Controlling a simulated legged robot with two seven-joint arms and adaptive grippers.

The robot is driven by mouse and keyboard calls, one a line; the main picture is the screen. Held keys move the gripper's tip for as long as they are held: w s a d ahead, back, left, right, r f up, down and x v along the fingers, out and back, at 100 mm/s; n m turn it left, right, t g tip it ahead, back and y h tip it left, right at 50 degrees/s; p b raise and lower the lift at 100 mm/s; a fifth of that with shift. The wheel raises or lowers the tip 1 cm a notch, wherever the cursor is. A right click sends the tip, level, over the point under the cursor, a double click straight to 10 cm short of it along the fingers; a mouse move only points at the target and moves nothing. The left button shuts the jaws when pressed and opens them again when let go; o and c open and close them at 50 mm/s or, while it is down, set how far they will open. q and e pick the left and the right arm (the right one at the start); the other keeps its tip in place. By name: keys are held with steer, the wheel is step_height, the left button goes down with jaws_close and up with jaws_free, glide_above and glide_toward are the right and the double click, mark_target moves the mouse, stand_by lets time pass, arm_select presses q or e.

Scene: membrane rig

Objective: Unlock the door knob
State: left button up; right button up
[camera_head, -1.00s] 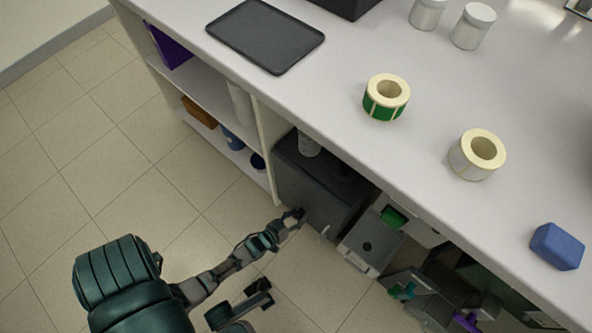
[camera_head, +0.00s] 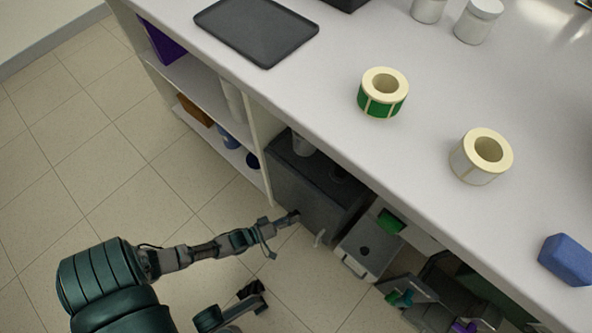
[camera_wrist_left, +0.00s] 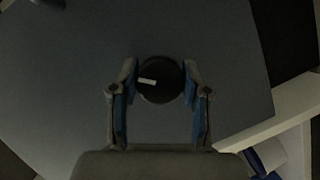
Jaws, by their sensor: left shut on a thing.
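A dark grey cabinet (camera_head: 312,205) stands under the bench, and its flat door (camera_wrist_left: 70,90) fills most of the left wrist view. The door knob (camera_wrist_left: 157,92) is round and black with a white pointer mark, which lies nearly level in the wrist view. My left gripper (camera_head: 291,217) is at the cabinet front. In the wrist view its two fingers (camera_wrist_left: 160,78) are shut on the knob, one on each side. In the head view the gripper hides the knob.
A light bench top (camera_head: 345,140) overhangs the cabinet. It carries a black tray (camera_head: 257,30), a green tape roll (camera_head: 383,93), a white tape roll (camera_head: 481,157) and a blue block (camera_head: 567,260). A grey unit (camera_head: 366,247) stands right of the cabinet. Open floor lies left.

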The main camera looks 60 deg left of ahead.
arm_select(q)
steer(key=n, duration=0.1)
steer(key=n+t+b, duration=0.1)
steer(key=n+h, duration=0.1)
steer(key=shift+a+f+n+b, duration=0.2)
steer(key=shift+a+n+b, duration=0.1)
steer(key=shift+n+b, duration=0.1)
steer(key=shift+n+t, duration=0.9)
steer(key=shift+n, duration=0.8)
steer(key=o, duration=1.1)
steer(key=shift+s, duration=0.1)
steer(key=shift+o, duration=0.2)
steer(key=shift+d, duration=0.1)
